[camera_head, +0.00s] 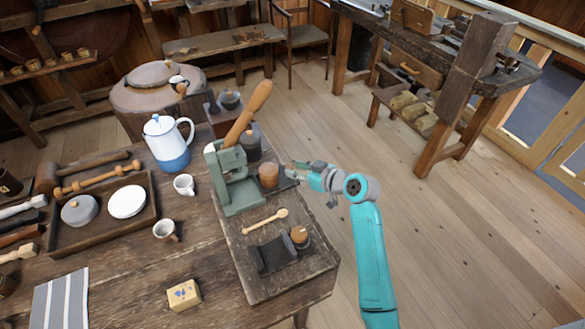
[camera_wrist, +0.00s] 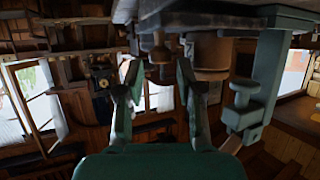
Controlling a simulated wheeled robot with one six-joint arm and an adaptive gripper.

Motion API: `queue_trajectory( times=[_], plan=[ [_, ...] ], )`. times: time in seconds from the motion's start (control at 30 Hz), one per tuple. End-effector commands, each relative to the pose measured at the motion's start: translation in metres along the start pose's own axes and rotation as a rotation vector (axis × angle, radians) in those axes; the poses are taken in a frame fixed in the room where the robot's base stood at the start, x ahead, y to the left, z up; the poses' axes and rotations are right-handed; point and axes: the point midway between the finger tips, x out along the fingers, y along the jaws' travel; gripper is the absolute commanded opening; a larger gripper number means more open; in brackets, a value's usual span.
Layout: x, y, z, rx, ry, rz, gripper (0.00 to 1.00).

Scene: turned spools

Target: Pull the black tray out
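The black tray (camera_head: 284,185) is a low dark slab on the right side of the table, beside the green press. A brown jar (camera_head: 268,175) and a dark jar (camera_head: 250,143) stand on or next to it; they partly hide it. In the wrist view, which appears upside down, the tray seems to be the dark slab (camera_wrist: 205,18) along the top, with the brown jar (camera_wrist: 209,55) by it. My gripper (camera_head: 297,172) is at the tray's right end, near the table edge. In the wrist view my gripper (camera_wrist: 158,78) has its two fingers apart with nothing between them. Contact with the tray cannot be told.
The green press (camera_head: 232,178) with a wooden handle stands left of the jars. A wooden spoon (camera_head: 265,221), a black holder (camera_head: 272,254) and a small round wooden-topped piece (camera_head: 300,237) lie in front. Open floor (camera_head: 430,230) lies right of the table.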

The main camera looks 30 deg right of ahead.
Motion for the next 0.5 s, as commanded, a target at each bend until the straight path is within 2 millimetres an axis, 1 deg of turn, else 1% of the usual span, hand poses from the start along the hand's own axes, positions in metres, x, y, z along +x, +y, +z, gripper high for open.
queue_trajectory(
  times=[0.03, 0.1, 0.3, 0.4, 0.5],
  plan=[
    [-0.011, 0.000, 0.001, 0.001, 0.000, 0.003, 0.37],
    [-0.025, 0.001, 0.001, 0.001, 0.001, 0.004, 0.37],
    [-0.064, 0.001, 0.001, 0.000, 0.000, 0.003, 0.37],
    [-0.078, 0.001, 0.001, 0.000, -0.001, 0.003, 0.37],
    [-0.088, 0.001, 0.000, 0.000, 0.000, 0.002, 0.37]
  ],
)
